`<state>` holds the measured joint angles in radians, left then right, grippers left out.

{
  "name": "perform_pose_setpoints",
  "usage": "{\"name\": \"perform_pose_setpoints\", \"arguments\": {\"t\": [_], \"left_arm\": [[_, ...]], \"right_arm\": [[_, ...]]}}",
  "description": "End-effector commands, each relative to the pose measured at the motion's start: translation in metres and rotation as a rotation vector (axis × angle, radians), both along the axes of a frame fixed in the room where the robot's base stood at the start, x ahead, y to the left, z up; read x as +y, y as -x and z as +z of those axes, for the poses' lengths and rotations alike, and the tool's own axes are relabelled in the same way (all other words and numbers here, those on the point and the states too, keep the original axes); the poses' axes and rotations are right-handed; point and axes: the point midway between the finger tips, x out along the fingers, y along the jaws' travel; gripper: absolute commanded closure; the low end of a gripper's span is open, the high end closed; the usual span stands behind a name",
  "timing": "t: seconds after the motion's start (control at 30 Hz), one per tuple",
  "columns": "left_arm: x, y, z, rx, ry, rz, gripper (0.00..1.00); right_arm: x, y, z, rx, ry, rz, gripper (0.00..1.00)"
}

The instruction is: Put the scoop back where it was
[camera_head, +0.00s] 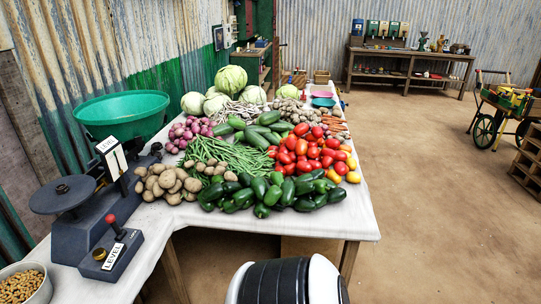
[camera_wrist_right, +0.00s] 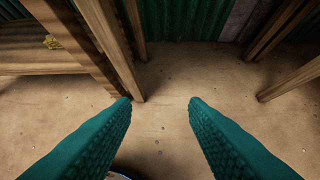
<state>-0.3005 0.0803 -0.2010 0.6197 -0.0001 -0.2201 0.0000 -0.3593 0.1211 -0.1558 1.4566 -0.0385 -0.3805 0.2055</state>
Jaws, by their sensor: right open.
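I cannot make out a scoop in either view. A light bowl (camera_head: 46,291) of tan nuts or beans sits at the table's near left corner, cut off by the picture edge. Beside it stands a dark balance (camera_head: 72,232) with a round dark plate (camera_head: 62,194) and a large green pan (camera_head: 122,106). My right gripper (camera_wrist_right: 160,102) shows in the right wrist view, its two teal fingers wide apart with nothing between them. It points at the bare floor near wooden legs. My left gripper is in neither view.
A white-covered table (camera_head: 345,222) is crowded with vegetables: green peppers (camera_head: 268,190), tomatoes (camera_head: 308,150), potatoes (camera_head: 166,182), onions and cabbages. A box with a red-knobbed lever (camera_head: 112,250) stands by the balance. The floor (camera_head: 430,200) at right is clear. A workbench (camera_head: 410,65) and wheelbarrow (camera_head: 500,108) stand beyond.

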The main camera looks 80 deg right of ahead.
Motion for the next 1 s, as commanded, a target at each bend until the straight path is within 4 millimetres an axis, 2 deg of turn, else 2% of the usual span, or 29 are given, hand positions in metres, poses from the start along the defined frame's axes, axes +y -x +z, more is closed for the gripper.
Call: {"name": "perform_pose_setpoints", "arguments": {"t": [0.03,0.1,0.17,0.2,0.3,0.4,0.5,0.57,0.8,0.93,1.0], "left_arm": [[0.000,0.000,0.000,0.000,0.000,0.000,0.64],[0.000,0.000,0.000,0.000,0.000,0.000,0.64],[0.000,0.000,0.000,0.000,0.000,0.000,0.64],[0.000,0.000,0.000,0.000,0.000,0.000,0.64],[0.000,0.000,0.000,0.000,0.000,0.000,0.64],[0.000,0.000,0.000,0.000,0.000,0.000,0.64],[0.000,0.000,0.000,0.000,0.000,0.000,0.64],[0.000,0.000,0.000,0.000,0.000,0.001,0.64],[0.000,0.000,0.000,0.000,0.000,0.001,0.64],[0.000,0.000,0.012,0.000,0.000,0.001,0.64],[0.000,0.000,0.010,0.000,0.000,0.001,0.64]], "right_arm": [[-0.002,0.031,-0.040,0.089,0.021,0.016,0.60],[-0.006,0.075,-0.086,0.202,0.050,0.045,0.60],[-0.009,0.116,-0.119,0.294,0.072,0.071,0.60],[-0.012,0.143,-0.136,0.350,0.085,0.086,0.60],[-0.018,0.202,-0.166,0.467,0.111,0.123,0.60],[-0.022,0.244,-0.181,0.547,0.126,0.151,0.60],[-0.025,0.267,-0.188,0.590,0.134,0.164,0.60],[-0.026,0.273,-0.189,0.600,0.136,0.168,0.60],[-0.026,0.274,-0.189,0.602,0.137,0.169,0.60],[-0.026,0.274,-0.177,0.602,0.136,0.168,0.60],[-0.026,0.274,-0.180,0.602,0.136,0.168,0.60]]}}
